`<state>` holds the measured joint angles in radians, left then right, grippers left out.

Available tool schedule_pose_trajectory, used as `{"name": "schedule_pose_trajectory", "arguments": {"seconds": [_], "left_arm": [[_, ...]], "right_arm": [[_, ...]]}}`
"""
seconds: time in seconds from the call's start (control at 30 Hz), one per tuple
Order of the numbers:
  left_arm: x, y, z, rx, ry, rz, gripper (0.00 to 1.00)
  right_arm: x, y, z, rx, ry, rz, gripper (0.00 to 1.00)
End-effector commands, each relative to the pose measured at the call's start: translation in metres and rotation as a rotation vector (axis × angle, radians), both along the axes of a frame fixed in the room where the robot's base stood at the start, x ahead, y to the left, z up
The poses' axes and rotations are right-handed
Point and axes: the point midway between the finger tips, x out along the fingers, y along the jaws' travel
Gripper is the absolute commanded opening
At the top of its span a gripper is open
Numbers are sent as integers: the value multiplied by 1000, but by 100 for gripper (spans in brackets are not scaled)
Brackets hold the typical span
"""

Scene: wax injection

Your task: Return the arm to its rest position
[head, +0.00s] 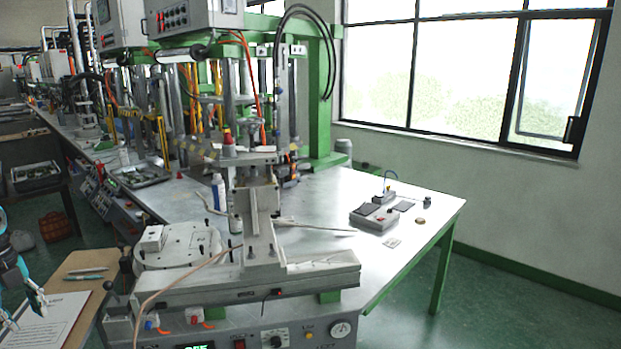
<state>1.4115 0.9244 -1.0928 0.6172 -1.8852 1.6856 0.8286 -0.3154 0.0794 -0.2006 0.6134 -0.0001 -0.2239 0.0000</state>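My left gripper (24,311) comes in at the left edge of the head view, dark with light-blue parts on its arm. It hangs above a clipboard with a white sheet (48,321) on a small brown table. Its two fingertips look apart, with nothing seen between them. Part of the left arm is cut off by the picture's edge. My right arm and gripper are not in view.
The wax injection machine (262,225) stands on a metal worktable (330,200) at centre. Pens (85,273) lie on the brown table (85,260), close to my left gripper. A grey device (374,216) sits on the worktable's right side. Floor is clear at right.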

Motion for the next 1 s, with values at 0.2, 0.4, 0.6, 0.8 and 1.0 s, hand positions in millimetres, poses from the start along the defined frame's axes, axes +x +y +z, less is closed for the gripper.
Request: {"name": "schedule_pose_trajectory", "arguments": {"seconds": [0.2, 0.4, 0.6, 0.8, 1.0], "left_arm": [[20, -29, -29, -65, -50, -60, 38], [43, -69, -67, -163, -122, -123, 38], [68, -136, -126, -325, -237, -178, 38], [83, -246, -225, -616, -444, -103, 38], [48, -319, -352, -820, -633, 341, 38]], "right_arm": [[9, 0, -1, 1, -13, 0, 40], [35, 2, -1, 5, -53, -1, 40], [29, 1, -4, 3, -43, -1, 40], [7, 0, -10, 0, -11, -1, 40], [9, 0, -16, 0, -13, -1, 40]]}}
